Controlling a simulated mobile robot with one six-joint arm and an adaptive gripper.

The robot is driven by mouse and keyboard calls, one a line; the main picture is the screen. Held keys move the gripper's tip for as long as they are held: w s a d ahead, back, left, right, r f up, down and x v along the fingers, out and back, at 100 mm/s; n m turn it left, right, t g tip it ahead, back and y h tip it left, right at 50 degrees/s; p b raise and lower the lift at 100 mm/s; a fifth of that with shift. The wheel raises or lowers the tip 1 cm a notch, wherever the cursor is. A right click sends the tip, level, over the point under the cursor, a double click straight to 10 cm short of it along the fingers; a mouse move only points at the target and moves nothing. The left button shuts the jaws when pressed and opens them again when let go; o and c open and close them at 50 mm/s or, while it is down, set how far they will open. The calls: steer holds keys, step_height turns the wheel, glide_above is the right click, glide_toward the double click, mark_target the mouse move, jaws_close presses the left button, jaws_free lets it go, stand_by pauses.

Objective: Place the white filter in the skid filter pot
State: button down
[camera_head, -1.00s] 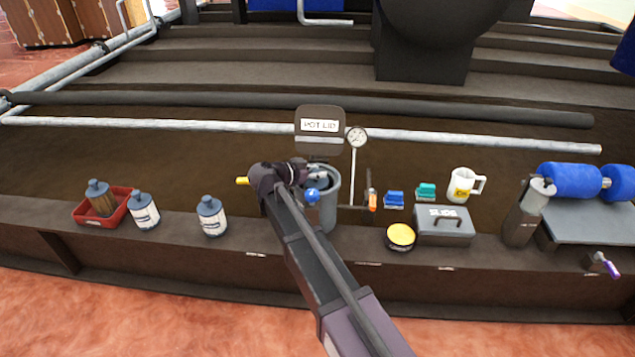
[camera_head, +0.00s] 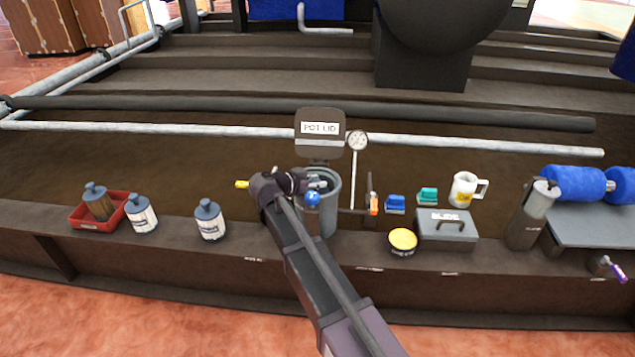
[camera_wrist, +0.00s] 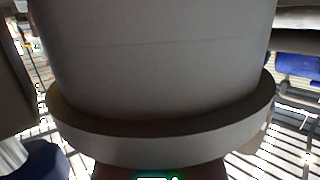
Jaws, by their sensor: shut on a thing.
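The grey filter pot (camera_head: 328,218) stands on the ledge near mid-picture, with its mouth uncovered. Its lid (camera_head: 320,142), marked POT LID, stands upright behind it. Two white filters with blue-grey caps stand on the ledge to the left, one nearer (camera_head: 209,226) and one farther left (camera_head: 141,218). My gripper (camera_head: 318,184) is at the pot's mouth, coming from the left. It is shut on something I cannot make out. A blue ball (camera_head: 313,199) shows just below it, in front of the pot. In the wrist view a large grey flanged cylinder (camera_wrist: 150,70), apparently the pot, fills the middle.
A red tray (camera_head: 86,225) at far left holds a brownish filter (camera_head: 98,205). A pressure gauge (camera_head: 357,141) stands right of the lid. Farther right are a yellow-topped tin (camera_head: 402,240), a grey box (camera_head: 447,234) and a white mug (camera_head: 465,188). The ledge just left of my arm is clear.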

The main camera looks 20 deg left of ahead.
steer(key=shift+s+d+f, duration=0.1)
steer(key=shift+s+f, duration=0.05)
steer(key=shift+f, duration=0.1)
steer(key=shift+c, duration=1.9)
jaws_free()
steer(key=shift+d+b, duration=0.1)
steer(key=shift+b, duration=0.2)
steer(key=shift+r+p, duration=0.25)
steer(key=shift+p, duration=0.2)
steer(key=shift+r+p, duration=0.2)
steer(key=shift+p, duration=0.1)
steer(key=p+v, duration=0.4)
steer(key=v, duration=0.8)
steer(key=shift+a, duration=0.25)
